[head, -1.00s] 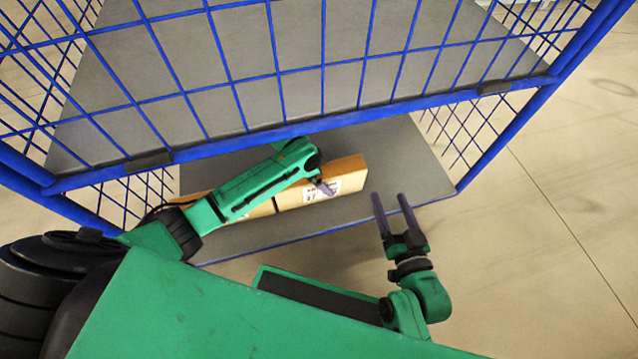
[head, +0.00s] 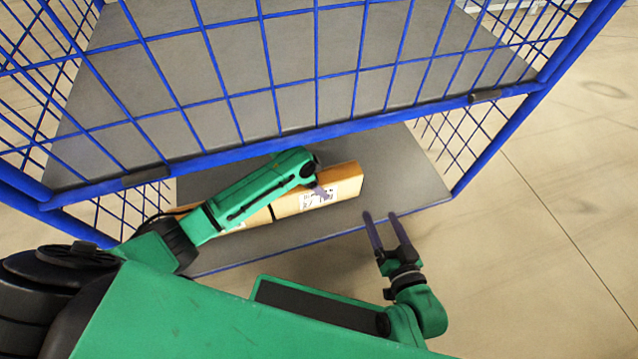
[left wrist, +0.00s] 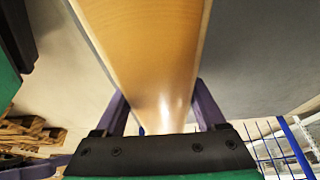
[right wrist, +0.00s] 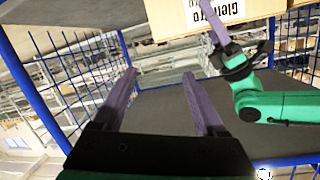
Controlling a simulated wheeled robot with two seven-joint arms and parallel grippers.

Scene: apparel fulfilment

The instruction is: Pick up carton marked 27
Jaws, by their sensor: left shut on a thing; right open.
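A long tan carton (head: 346,183) with a white printed label is in the lower level of a blue wire cage. The label's number is too small to read surely. My left gripper (head: 322,192) is shut on the carton near the label. In the left wrist view the carton (left wrist: 145,45) runs between both fingers. In the right wrist view the carton (right wrist: 170,18) shows at the top, with part of its label. My right gripper (head: 380,215) is open and empty at the cage's front edge, apart from the carton. I cannot tell whether the carton touches the shelf.
The grey lower shelf (head: 405,170) has bare room right of the carton. The upper grey shelf (head: 300,45) and blue front bar (head: 410,112) are above my left arm. Open floor (head: 560,220) lies to the right.

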